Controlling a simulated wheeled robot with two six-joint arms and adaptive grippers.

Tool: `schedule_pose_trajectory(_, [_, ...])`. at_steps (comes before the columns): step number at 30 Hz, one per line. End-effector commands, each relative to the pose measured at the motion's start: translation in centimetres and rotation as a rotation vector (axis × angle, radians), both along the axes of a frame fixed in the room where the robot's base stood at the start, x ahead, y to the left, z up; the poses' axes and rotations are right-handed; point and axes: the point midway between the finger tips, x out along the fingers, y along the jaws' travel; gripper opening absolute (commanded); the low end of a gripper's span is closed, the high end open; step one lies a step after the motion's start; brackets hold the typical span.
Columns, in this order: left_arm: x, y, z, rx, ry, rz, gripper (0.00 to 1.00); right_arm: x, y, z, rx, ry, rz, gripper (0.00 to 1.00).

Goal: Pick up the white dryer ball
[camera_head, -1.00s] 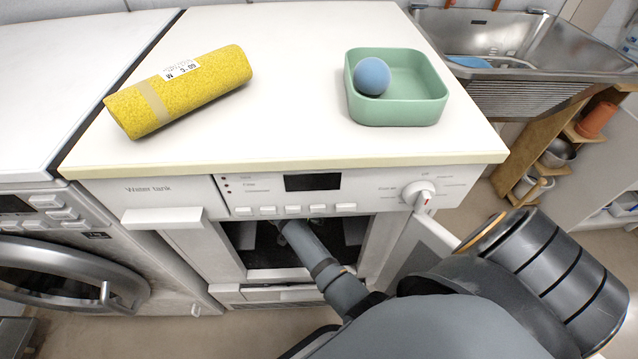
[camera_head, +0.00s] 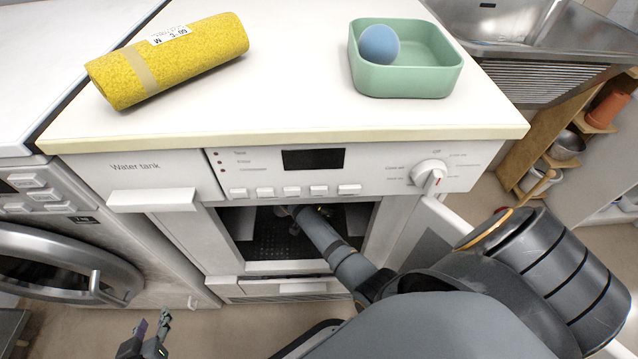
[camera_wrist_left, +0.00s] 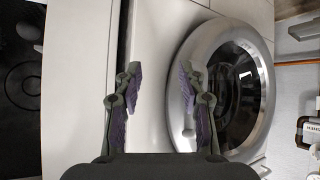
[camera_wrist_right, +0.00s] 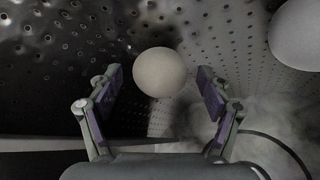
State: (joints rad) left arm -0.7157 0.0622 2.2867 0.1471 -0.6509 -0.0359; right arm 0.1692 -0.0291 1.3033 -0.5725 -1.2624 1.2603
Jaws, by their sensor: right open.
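A white dryer ball (camera_wrist_right: 160,71) shows in the right wrist view, inside a perforated metal drum. My right gripper (camera_wrist_right: 158,84) is open, with the ball straight ahead and framed between its fingertips. I cannot tell whether the ball is level with the tips or beyond them; no finger visibly touches it. A second pale ball (camera_wrist_right: 298,35) is cut off at the upper right. In the head view my right arm reaches into the dryer's front opening (camera_head: 262,245), and no ball shows there. My left gripper (camera_wrist_left: 158,78) is open and empty in front of the machines.
On the dryer top (camera_head: 290,75) lie a yellow roll (camera_head: 185,62) and a green tray (camera_head: 415,83) holding a blue ball (camera_head: 379,45). A round-door washer (camera_head: 60,265) stands at left, a metal sink (camera_head: 520,30) at right. The drum wall surrounds my right gripper.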

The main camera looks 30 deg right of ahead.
Motion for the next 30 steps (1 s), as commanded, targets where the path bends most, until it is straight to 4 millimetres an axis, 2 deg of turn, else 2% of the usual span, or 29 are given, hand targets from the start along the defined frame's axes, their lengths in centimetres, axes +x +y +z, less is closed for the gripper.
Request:
schedule_pose_trajectory(3, [1.8,0.2,2.1,0.005,-0.107,0.006,0.4,0.1,-0.3,-0.6,-0.001,0.001,0.0,0.79])
schedule_pose_trajectory(9, [3.5,0.4,4.8,0.009,-0.223,0.014,0.4,0.3,-0.6,-1.0,0.0,-0.001,0.001,0.79])
schedule_pose_trajectory(17, [3.7,0.4,5.2,0.009,-0.238,0.014,0.4,0.3,-0.6,-1.0,0.0,-0.001,0.001,0.79])
schedule_pose_trajectory(20, [3.7,0.4,5.2,0.009,-0.238,0.014,0.4,0.3,-0.6,-1.0,0.0,-0.001,0.001,0.68])
schedule_pose_trajectory(30, [3.7,0.4,5.1,0.009,-0.237,0.014,0.4,0.3,-0.6,-1.0,0.0,0.0,0.0,0.22])
